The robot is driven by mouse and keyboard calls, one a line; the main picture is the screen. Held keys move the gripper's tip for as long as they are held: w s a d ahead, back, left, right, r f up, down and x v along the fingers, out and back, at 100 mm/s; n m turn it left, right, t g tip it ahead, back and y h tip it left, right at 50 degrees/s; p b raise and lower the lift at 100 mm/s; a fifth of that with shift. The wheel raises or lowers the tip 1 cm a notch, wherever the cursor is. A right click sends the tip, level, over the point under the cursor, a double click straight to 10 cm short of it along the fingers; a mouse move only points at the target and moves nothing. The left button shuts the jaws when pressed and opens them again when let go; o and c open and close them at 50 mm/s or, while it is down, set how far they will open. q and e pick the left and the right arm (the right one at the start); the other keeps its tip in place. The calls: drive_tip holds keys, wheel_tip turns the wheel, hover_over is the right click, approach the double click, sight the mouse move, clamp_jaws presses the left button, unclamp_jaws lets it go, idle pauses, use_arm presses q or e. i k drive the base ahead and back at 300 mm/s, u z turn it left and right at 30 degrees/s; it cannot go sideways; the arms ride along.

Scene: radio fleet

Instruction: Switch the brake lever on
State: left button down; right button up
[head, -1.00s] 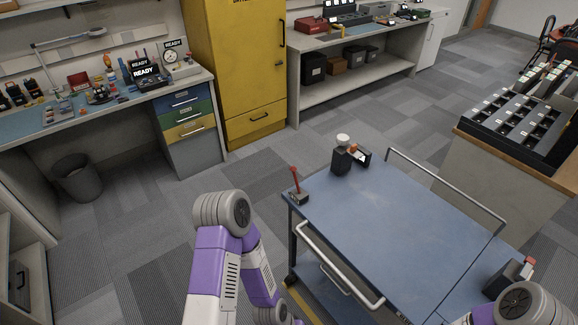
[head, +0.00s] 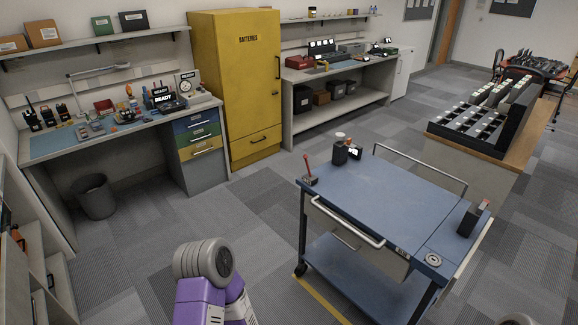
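The brake lever (head: 308,167) is a red-handled lever on a small dark base at the far left corner of the blue cart's top (head: 375,200). Its handle stands nearly upright with a slight tilt. Only part of my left arm shows, at the bottom left of the cart, and its gripper is out of the picture. A small piece of my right arm shows at the bottom right edge; its gripper is also out of the picture. Nothing touches the lever.
The cart has a push handle (head: 345,226) on its near side and a rail behind. Dark devices (head: 341,152) stand at its back, and a dark block (head: 470,219) at its right. A workbench, bin (head: 94,196) and yellow cabinet (head: 238,85) stand left and behind. Carpet left of the cart is clear.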

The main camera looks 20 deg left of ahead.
sight(305, 157)
drive_tip(key=u, duration=0.85)
drive_tip(key=i, duration=2.15)
drive_tip(key=z, duration=0.65)
